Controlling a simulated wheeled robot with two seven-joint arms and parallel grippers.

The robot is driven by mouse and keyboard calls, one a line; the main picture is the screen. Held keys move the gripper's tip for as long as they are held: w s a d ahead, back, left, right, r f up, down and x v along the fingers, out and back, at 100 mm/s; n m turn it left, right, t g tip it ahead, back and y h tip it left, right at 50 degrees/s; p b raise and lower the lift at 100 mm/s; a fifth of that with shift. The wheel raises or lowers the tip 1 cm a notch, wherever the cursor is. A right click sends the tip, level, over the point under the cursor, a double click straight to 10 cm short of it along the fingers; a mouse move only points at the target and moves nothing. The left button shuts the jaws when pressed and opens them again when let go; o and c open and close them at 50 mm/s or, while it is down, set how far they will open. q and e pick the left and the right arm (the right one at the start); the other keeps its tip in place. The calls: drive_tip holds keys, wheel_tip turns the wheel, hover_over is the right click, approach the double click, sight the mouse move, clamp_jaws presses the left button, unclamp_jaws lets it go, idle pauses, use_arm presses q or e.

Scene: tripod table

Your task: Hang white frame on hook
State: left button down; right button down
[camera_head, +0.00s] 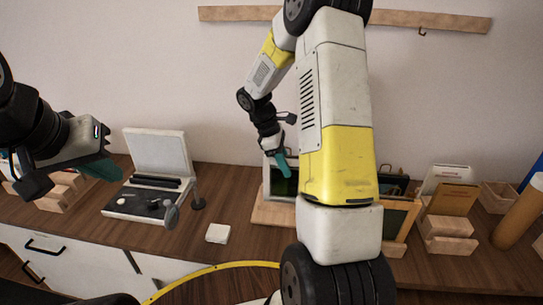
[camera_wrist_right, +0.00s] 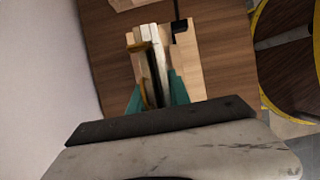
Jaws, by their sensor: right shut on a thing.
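The white frame (camera_head: 267,178) with a dark green picture stands upright on a wooden stand (camera_head: 262,213) in the head view, partly hidden by my right arm. My right gripper (camera_head: 282,164) is at its top, shut on it. In the right wrist view the frame (camera_wrist_right: 156,52) is seen edge-on between the teal fingers (camera_wrist_right: 157,95). A dark hook (camera_head: 422,32) hangs from the wooden wall rail (camera_head: 460,20) at upper right. My left gripper (camera_head: 100,168) is at the left, above the table and away from the frame; its finger gap is not clear.
A white open case (camera_head: 158,150) stands left of the frame, with a small white block (camera_head: 217,233) in front. Wooden holders (camera_head: 450,230) with cards, another frame (camera_head: 398,218) and a cardboard tube (camera_head: 518,212) stand at right. The wall below the hook is clear.

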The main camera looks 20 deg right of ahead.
drive_tip(key=c, duration=1.2)
unclamp_jaws()
drive_tip(key=shift+a, duration=0.1)
